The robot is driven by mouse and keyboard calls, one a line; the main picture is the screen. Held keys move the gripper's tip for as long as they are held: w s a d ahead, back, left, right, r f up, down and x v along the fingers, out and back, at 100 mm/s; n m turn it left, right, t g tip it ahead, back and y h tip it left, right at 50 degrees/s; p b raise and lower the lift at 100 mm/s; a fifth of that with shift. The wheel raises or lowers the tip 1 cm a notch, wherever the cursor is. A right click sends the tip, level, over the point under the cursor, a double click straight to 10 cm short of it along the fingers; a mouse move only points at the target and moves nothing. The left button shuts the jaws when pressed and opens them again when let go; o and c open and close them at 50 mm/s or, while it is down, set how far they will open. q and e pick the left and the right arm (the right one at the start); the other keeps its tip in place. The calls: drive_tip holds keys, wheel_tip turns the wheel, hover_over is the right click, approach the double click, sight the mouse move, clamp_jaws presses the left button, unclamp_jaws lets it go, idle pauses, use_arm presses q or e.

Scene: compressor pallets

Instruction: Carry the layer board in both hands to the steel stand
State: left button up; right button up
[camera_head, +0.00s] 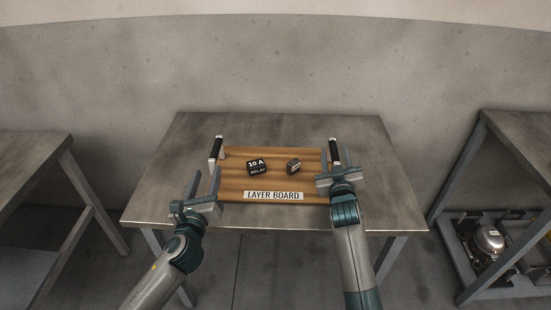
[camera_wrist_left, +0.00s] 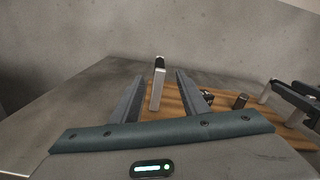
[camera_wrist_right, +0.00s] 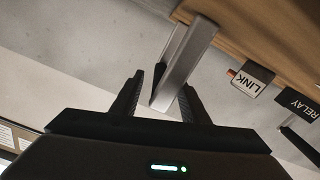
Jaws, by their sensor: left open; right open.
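The layer board (camera_head: 285,183) is a wooden board lying flat on the middle steel table (camera_head: 170,190), with a label on its near edge. An upright dark-gripped handle (camera_head: 217,148) stands at its left end and another handle (camera_head: 334,150) at its right end. My left gripper (camera_head: 206,171) is open, just short of the left handle, which shows between its fingers in the left wrist view (camera_wrist_left: 157,85). My right gripper (camera_head: 337,167) is open by the right handle, which shows between its fingertips in the right wrist view (camera_wrist_right: 188,65). I cannot tell whether either gripper touches its handle.
A black relay block (camera_head: 257,167) and a smaller block (camera_head: 293,166), marked LINK in the right wrist view, sit loose on the board. A grey steel table (camera_head: 30,155) stands at left. A two-level steel stand (camera_head: 505,135) stands at right, with a compressor (camera_head: 489,240) below.

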drive_tip(key=s, duration=0.9)
drive_tip(key=shift+s+a, duration=0.25)
drive_tip(key=shift+s, duration=0.15)
